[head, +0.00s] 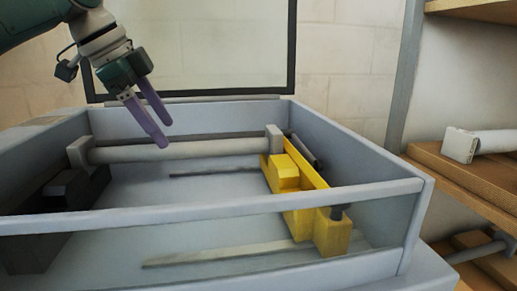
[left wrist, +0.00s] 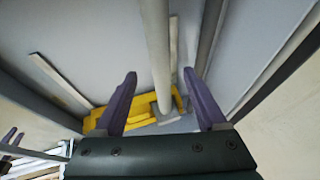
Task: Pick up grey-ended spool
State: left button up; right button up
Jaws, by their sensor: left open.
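A pale spool (head: 180,150) with light grey square ends lies across the grey laminator frame (head: 230,210). Its right end meets the yellow bracket (head: 287,172), and its left end is by a dark block (head: 75,188). My left gripper (head: 165,132) is open and empty, above and behind the left part of the spool. In the left wrist view the spool (left wrist: 157,50) runs between the spread purple fingers (left wrist: 163,85), with no visible grip on it. Small purple finger shapes at that view's lower left edge seem to be my right gripper (left wrist: 12,138); its opening is unclear.
Wooden shelves at right hold a white roll with a pale square end (head: 462,146) and a lower roll with a greyish end (head: 500,238). The frame's front rail (head: 210,212) and side walls surround the spool. A dark-edged panel (head: 190,45) stands behind.

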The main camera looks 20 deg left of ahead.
aim_at(176, 144)
pick_arm(q)
jog(key=shift+x, duration=2.7)
jog(key=shift+d, duration=0.1)
jog(key=shift+c, duration=0.3)
grip_shut()
